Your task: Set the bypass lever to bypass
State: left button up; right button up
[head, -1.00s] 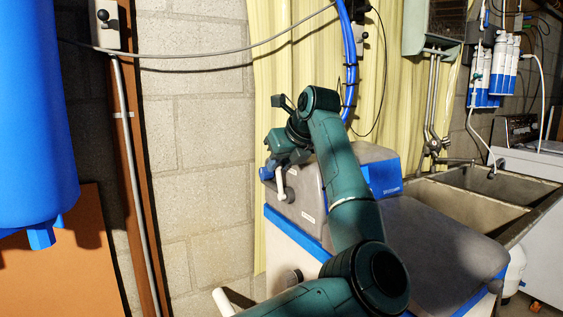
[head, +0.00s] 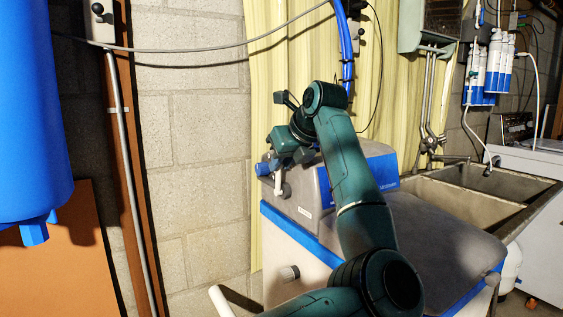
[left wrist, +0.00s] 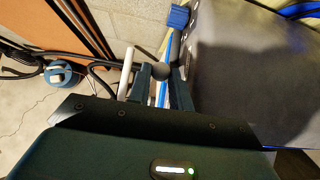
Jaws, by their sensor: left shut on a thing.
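The grey water softener (head: 440,225) with a blue trim band stands below my left arm. The bypass lever, a pale handle (head: 278,184), hangs down at its back left corner beside a blue fitting (head: 263,169). My left gripper (head: 286,189) is at the lever. In the left wrist view, a grey rounded end of the lever (left wrist: 159,71) lies between the two fingers (left wrist: 161,88), and the gripper is shut on it. The fingers and wrist hide part of the lever and the valve body. My right gripper is not in view.
A block wall (head: 200,160) and yellow curtain stand behind the softener. A concrete sink (head: 478,205) is to the right. A blue tank (head: 35,120) is at the left. A white pipe (head: 221,301) projects at the lower left of the softener.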

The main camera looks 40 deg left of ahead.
pick_arm(q)
jog(key=shift+s+d+f+b, duration=0.15)
jog(key=shift+d+f+b, duration=0.1)
jog(key=shift+d, duration=0.25)
jog(key=shift+s+d+f+b, duration=0.1)
jog(key=shift+d+f+b, duration=0.15)
jog(key=shift+d, duration=0.2)
jog(key=shift+s+d+f+b, duration=0.25)
jog(key=shift+d+f+b, duration=0.55)
jog(key=shift+d, duration=0.1)
